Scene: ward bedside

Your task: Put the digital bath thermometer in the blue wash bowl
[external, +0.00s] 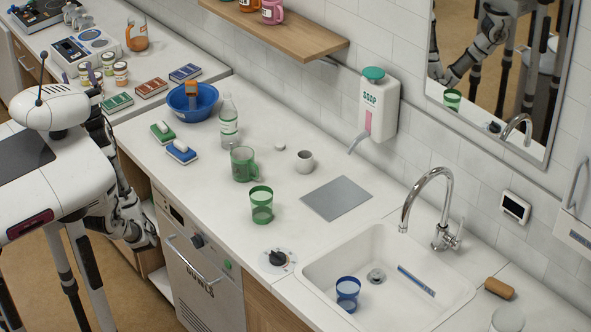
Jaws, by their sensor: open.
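The blue wash bowl (207,105) stands on the counter at the back left, near the corner. An orange-brown block-like item (191,88) rises from inside it. A slim blue-and-white stick (416,281) lies in the sink on the right; it may be the digital bath thermometer, but it is too small to be sure. My gripper (146,239) hangs low at the left, in front of the counter by the open cabinet, far from both bowl and sink. It is open, and I see nothing held; its fingers are small and partly unclear.
The sink (330,258) also holds a blue cup (347,293), under a curved tap (410,205).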

